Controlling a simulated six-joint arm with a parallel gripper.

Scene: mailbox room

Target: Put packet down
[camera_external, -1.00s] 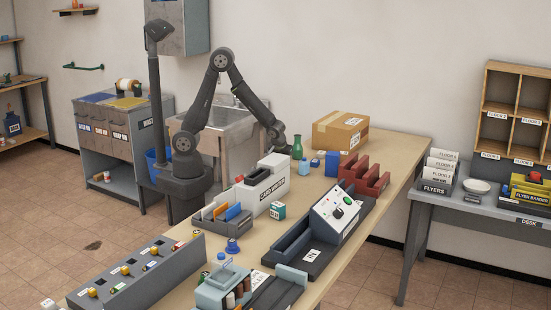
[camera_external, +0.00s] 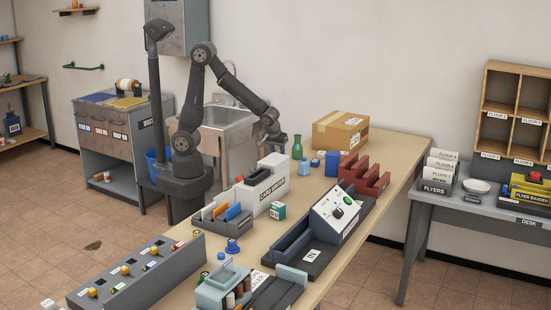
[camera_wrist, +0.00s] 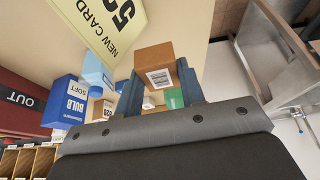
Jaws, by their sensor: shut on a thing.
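In the wrist view, a brown-orange packet (camera_wrist: 154,66) with a white barcode label sits between the two fingers of my gripper (camera_wrist: 157,82). The fingers are shut on its sides. In the external view, my gripper (camera_external: 272,139) hangs above the far left side of the table, behind the card writer (camera_external: 268,190). The packet cannot be made out clearly there.
A green bottle (camera_external: 297,148), a light blue bottle (camera_external: 303,167) and a blue box (camera_external: 332,163) stand right of my gripper. The right table edge (camera_external: 412,165) is clear.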

